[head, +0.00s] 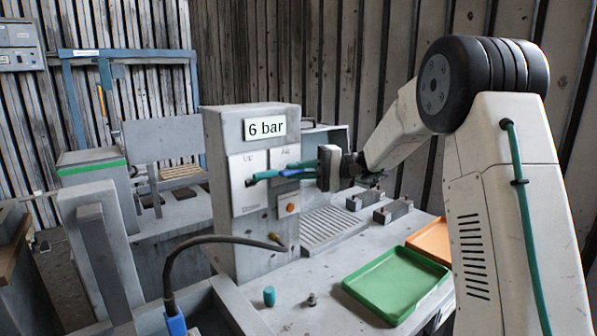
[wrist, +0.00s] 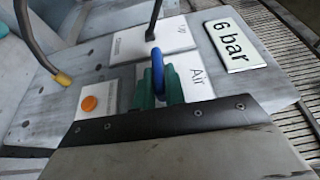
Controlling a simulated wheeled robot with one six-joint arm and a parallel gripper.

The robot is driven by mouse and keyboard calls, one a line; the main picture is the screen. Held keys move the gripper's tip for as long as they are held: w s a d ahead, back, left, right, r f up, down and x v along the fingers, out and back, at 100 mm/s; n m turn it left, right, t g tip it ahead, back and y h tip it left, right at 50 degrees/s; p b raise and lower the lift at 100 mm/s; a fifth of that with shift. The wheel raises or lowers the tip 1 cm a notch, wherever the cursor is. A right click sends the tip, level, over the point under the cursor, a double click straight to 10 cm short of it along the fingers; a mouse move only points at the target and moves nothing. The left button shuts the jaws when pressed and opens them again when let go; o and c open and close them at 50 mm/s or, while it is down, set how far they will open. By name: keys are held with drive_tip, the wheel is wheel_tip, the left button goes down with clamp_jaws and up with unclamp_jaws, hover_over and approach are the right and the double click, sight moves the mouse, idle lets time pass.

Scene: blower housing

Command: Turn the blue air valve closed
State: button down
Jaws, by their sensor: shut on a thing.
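The blue air valve handle (wrist: 158,66) stands out from the white plate marked "Air" (wrist: 196,82) on the grey housing. My gripper (wrist: 160,88) is shut on this handle, one finger at each side. In the head view my gripper (head: 303,168) reaches the housing from the right, and part of the blue handle (head: 267,175) shows left of the fingers. The fingers hide the handle's base, so its exact angle is hard to tell.
The grey housing (head: 222,150) carries a "6 bar" sign (head: 264,128) and an orange button (head: 290,208). A dark lever (wrist: 154,20) stands on the neighbouring plate. A black cable (head: 200,239) loops in front. A green tray (head: 398,284) and an orange tray (head: 432,240) lie on the bench.

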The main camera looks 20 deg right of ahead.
sight(305, 170)
drive_tip(key=c, duration=1.5)
unclamp_jaws()
drive_tip(key=shift+o, duration=0.2)
drive_tip(key=shift+d, duration=0.1)
drive_tip(key=d, duration=0.7)
drive_tip(key=shift+s+d+f, duration=0.1)
drive_tip(key=shift+s+d, duration=0.2)
drive_tip(key=s+a+f+m+g+h, duration=0.35)
drive_tip(key=s+f+h, duration=0.4)
drive_tip(key=s, duration=0.55)
drive_tip(key=s+a+n+t+h, duration=0.1)
drive_tip(key=s+h, duration=0.4)
drive_tip(key=s, duration=0.8)
drive_tip(key=s+a+n+t+h, duration=0.1)
drive_tip(key=s+h, duration=0.4)
drive_tip(key=s, duration=0.8)
drive_tip(key=shift+s+a+n+t+h, duration=0.15)
drive_tip(key=shift+n+t+h, duration=0.35)
drive_tip(key=shift+n, duration=0.75)
